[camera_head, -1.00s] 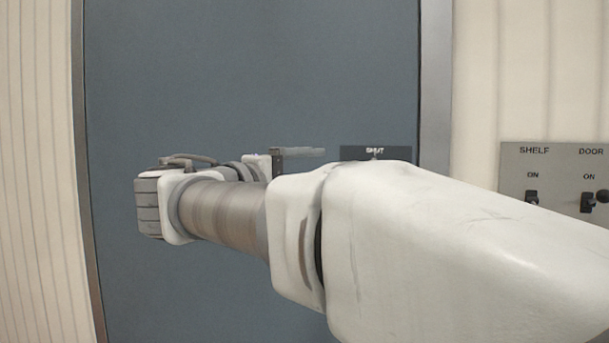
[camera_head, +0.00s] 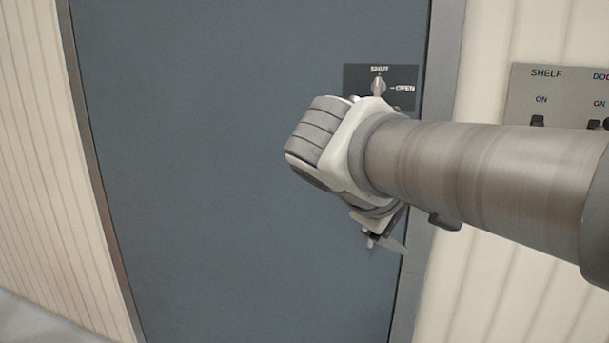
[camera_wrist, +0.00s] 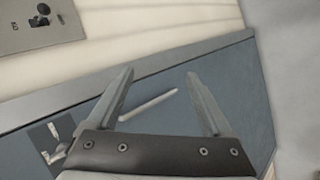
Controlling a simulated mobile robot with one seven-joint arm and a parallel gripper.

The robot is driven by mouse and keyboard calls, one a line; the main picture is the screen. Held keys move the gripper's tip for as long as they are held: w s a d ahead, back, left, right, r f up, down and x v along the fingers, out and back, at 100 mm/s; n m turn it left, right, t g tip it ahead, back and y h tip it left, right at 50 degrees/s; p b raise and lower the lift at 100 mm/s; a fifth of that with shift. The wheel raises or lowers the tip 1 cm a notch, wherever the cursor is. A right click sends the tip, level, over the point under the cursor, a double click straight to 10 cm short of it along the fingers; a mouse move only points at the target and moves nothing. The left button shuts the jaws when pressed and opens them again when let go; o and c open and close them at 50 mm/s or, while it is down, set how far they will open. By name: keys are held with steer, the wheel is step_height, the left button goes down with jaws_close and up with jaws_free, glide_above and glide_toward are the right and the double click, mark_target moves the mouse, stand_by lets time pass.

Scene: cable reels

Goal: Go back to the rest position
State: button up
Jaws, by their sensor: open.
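My gripper (camera_head: 385,240) hangs below my wrist in front of the blue-grey door (camera_head: 220,130), near its right edge. In the wrist view, my gripper (camera_wrist: 160,76) has its two fingers spread apart with nothing held between them. A pale bar (camera_wrist: 148,106), perhaps a door handle, shows beyond the fingers against the door; I cannot tell its distance. My arm crosses the right half of the head view and covers part of the door and frame.
A dark plate (camera_head: 353,78) on the door carries a knob (camera_head: 378,86) pointing up at SHUT, with OPEN to its right. A switch panel (camera_head: 525,93), labelled SHELF, is on the wall at right. The door's left part is unobstructed.

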steer(key=s+f+m+g+y, duration=0.1)
steer(key=s+f+m+y, duration=0.6)
steer(key=s+f, duration=0.65)
step_height(320, 180, up, 20)
steer(key=a+p, duration=0.1)
steer(key=p, duration=1.9)
steer(key=shift+w+f, duration=0.15)
steer(key=shift+w, duration=0.1)
